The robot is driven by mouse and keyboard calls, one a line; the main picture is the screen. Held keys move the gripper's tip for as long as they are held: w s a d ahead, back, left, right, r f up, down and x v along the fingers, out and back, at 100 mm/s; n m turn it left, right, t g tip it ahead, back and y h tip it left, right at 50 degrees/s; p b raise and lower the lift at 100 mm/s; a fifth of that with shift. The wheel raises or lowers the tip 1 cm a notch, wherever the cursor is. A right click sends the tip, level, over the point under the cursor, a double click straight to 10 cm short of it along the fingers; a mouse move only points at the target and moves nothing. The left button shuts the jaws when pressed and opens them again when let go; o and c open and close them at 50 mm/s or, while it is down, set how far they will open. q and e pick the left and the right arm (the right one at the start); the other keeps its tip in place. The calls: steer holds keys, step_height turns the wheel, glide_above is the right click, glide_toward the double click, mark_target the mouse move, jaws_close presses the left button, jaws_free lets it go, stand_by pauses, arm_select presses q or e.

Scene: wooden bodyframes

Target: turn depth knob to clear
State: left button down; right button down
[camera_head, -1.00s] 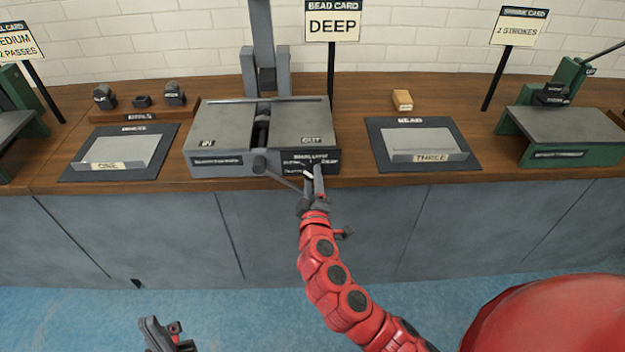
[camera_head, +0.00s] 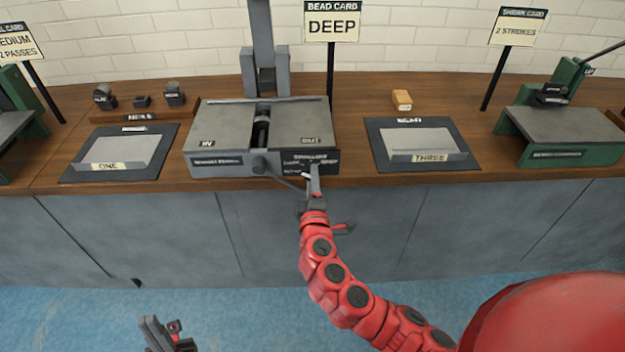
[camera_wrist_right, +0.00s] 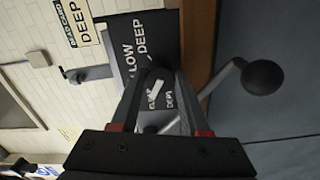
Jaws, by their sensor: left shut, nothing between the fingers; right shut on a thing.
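The bead machine (camera_head: 225,130) stands on the bench with a black label panel (camera_head: 318,164) on its front right. The wrist view shows this panel (camera_wrist_right: 145,45) sideways, with words ending in "LOW" and "DEEP". The depth knob (camera_wrist_right: 155,90) is a dark knob with a pale pointer, seen between my right fingers and partly hidden by them. My right gripper (camera_head: 314,185) is shut on it; the fingers also show in the wrist view (camera_wrist_right: 157,95). Which mark the pointer meets is hard to tell. My left gripper (camera_head: 165,330) is shut and empty, low at the left, away from the bench.
A crank handle with a dark ball (camera_wrist_right: 264,77) sticks out close beside my right gripper. A "DEEP" card (camera_head: 333,22) stands behind the machine. Tray ONE (camera_head: 75,172) lies left and tray THREE (camera_head: 470,160) right. A green machine (camera_head: 570,150) stands further right.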

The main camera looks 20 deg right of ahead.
steer(key=shift+c, duration=2)
jaws_free()
steer(key=p+v, duration=0.2)
steer(key=v, duration=1.5)
steer(key=shift+s, duration=0.25)
steer(key=shift+r, duration=0.1)
